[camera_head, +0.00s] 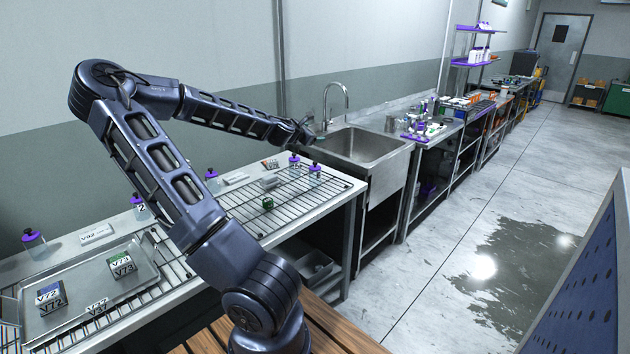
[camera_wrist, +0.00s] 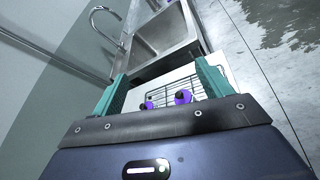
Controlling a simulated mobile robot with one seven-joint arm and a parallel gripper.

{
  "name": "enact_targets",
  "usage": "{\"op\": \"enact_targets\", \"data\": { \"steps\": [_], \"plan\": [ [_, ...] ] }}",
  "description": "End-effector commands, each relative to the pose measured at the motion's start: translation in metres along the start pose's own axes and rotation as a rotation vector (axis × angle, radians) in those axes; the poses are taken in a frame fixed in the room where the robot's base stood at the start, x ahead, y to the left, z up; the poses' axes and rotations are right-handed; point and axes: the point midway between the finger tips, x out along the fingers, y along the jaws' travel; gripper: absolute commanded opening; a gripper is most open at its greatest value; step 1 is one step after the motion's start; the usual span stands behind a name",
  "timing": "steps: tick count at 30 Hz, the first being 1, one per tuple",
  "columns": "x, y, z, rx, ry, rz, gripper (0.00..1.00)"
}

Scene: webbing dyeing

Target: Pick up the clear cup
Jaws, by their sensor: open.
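I cannot single out a clear cup for certain in either view. Small clear vessels with purple tops stand at the sink end of the wire rack (camera_head: 240,222), one (camera_head: 294,163) and another beside it (camera_head: 315,170). Two purple tops also show between the fingers in the wrist view, the nearer-centre one (camera_wrist: 182,97) and one to its left (camera_wrist: 147,104). My gripper (camera_head: 306,130) is in the air above that end of the bench, near the sink. In the wrist view its teal fingers (camera_wrist: 163,85) are wide apart with nothing gripped.
A steel sink (camera_head: 368,147) with a tall faucet (camera_head: 337,97) adjoins the bench. A metal tray (camera_head: 85,311) with labelled blocks lies at the left. A green-topped item (camera_head: 267,203) stands on the rack. The floor to the right has a dark wet patch (camera_head: 530,265).

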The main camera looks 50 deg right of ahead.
Motion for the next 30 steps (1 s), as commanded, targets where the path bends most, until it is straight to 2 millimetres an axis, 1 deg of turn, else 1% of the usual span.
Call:
{"op": "enact_targets", "data": {
  "steps": [1,3,6,13,22,30],
  "plan": [
    [-0.002,0.007,0.010,-0.056,-0.035,0.020,0.78],
    [-0.006,0.017,0.023,-0.123,-0.076,0.047,0.78],
    [-0.012,0.029,0.037,-0.198,-0.121,0.077,0.78],
    [-0.024,0.050,0.059,-0.324,-0.198,0.123,0.78],
    [-0.040,0.074,0.078,-0.450,-0.276,0.167,0.78],
    [-0.025,0.053,0.034,-0.449,-0.272,0.165,0.78]
  ]
}}
